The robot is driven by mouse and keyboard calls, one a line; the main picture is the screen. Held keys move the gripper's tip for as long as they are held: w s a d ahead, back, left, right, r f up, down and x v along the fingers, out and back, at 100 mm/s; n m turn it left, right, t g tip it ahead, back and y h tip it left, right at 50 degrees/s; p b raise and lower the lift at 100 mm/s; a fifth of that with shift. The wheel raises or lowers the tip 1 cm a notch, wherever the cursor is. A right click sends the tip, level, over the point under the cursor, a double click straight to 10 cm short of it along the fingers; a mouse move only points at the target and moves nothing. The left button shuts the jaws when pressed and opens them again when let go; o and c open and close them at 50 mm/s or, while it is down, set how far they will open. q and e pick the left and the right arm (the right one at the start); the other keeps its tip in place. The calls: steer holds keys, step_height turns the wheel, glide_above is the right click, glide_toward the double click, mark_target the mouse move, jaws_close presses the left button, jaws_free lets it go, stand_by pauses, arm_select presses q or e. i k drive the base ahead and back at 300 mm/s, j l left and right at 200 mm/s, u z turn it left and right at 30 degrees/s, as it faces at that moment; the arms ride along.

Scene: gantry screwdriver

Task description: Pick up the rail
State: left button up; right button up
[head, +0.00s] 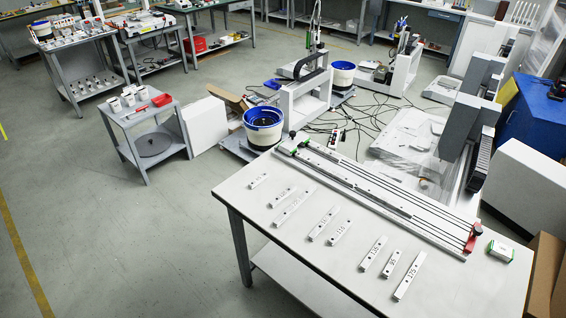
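Several short white rails with dark markings lie apart in a slanted row on the grey workbench (310,262). They include a rail at the left end (259,180), a middle one (324,223) and a long one at the right end (409,275). Behind them a long rail assembly with dark parallel tracks (380,195) runs across the bench, with a red clamp (471,240) at its right end. I cannot tell which rail the task means. Neither of my grippers is in view.
A small white and green box (500,251) sits on the bench's right corner. Behind the bench are a gantry machine (305,95), a blue-and-white bowl (263,125) and loose cables. A small grey cart (150,135) stands at left. The floor (110,230) left of the bench is clear.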

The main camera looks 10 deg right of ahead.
mark_target(291, 209)
steer(key=i+j+z, duration=0.2)
steer(key=j, duration=0.15)
steer(key=i+j+z, duration=0.25)
steer(key=j+z, duration=0.2)
steer(key=j, duration=0.3)
steer(key=i+j+z, duration=0.1)
steer(key=j+z, duration=0.15)
steer(key=j, duration=0.15)
steer(key=j+z, duration=0.2)
steer(key=j, duration=0.2)
